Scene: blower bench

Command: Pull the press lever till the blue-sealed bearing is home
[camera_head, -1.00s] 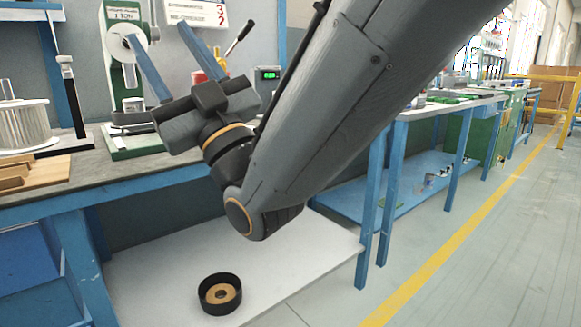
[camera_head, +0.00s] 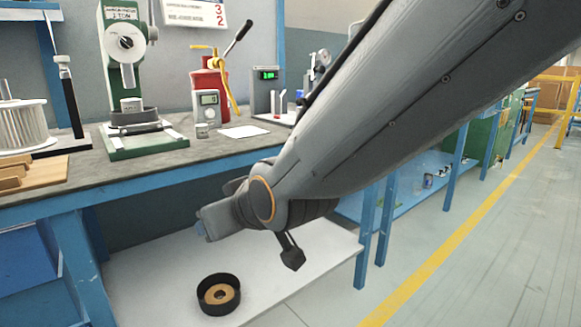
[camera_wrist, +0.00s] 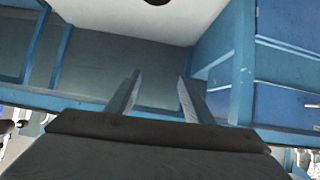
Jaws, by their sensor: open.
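The green press (camera_head: 112,75), with a white round face on its head, stands on the bench at the back left. A grey rod (camera_head: 153,20) rises beside its head; I cannot tell if it is the lever. A dark ring-shaped housing (camera_head: 136,118) sits on the press base under the ram, with a silver cylinder above it. No blue seal can be made out, so the bearing's depth cannot be told. My gripper (camera_head: 203,226) is at the bench's front edge, right of and below the press, away from it. In the wrist view my gripper (camera_wrist: 157,88) is open and empty.
A red pump (camera_head: 208,85) with a black-tipped handle and a grey meter (camera_head: 207,106) stand right of the press. A white spool (camera_head: 22,126) and wooden blocks (camera_head: 35,172) lie left. A black ring (camera_head: 219,294) sits on the lower white shelf (camera_head: 150,265).

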